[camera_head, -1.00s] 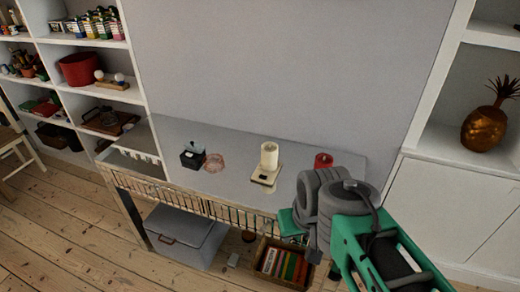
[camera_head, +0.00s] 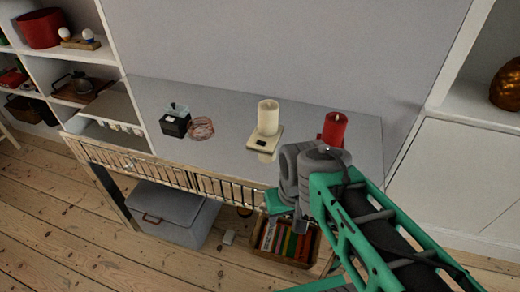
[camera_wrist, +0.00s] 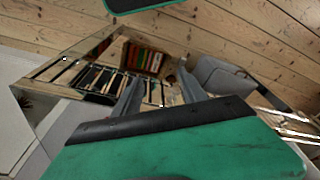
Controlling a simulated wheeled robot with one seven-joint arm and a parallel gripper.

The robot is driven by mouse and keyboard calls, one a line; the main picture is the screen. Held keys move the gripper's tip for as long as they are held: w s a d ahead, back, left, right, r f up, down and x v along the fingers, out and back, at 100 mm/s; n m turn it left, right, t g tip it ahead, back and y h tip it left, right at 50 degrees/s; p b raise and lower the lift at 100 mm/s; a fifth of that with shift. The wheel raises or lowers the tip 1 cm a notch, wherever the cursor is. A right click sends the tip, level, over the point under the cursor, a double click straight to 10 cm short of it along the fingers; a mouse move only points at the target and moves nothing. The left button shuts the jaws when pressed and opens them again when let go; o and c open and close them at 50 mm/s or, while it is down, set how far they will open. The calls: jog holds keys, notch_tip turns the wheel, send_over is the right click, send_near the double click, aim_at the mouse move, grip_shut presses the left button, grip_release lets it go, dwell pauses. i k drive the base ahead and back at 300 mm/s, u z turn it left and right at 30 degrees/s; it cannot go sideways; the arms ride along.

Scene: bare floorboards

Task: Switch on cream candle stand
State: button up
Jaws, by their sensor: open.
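The cream candle stand (camera_head: 277,131) is on the grey tabletop in the head view. A cream candle (camera_head: 268,117) stands upright on its square base, and a small dark patch (camera_head: 262,141) shows on the base's front. My gripper (camera_head: 280,203) is open in front of the table's front edge, nearer to me than the stand and a little to its right. Its green jaws show apart in the wrist view, the large lower one (camera_wrist: 175,140) near the camera and the other at the top edge. The stand cannot be made out in the wrist view.
A black box (camera_head: 175,124) and a pinkish coiled item (camera_head: 201,128) are to the left. Below are a grey bin (camera_head: 170,215) and a crate of books (camera_head: 285,240). The tabletop (camera_head: 225,105) between is clear.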

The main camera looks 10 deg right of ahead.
aim_at(259, 142)
jog(key=k, duration=0.65)
jog(key=u, duration=0.6)
jog(key=i, duration=1.2)
jog(key=u, duration=0.15)
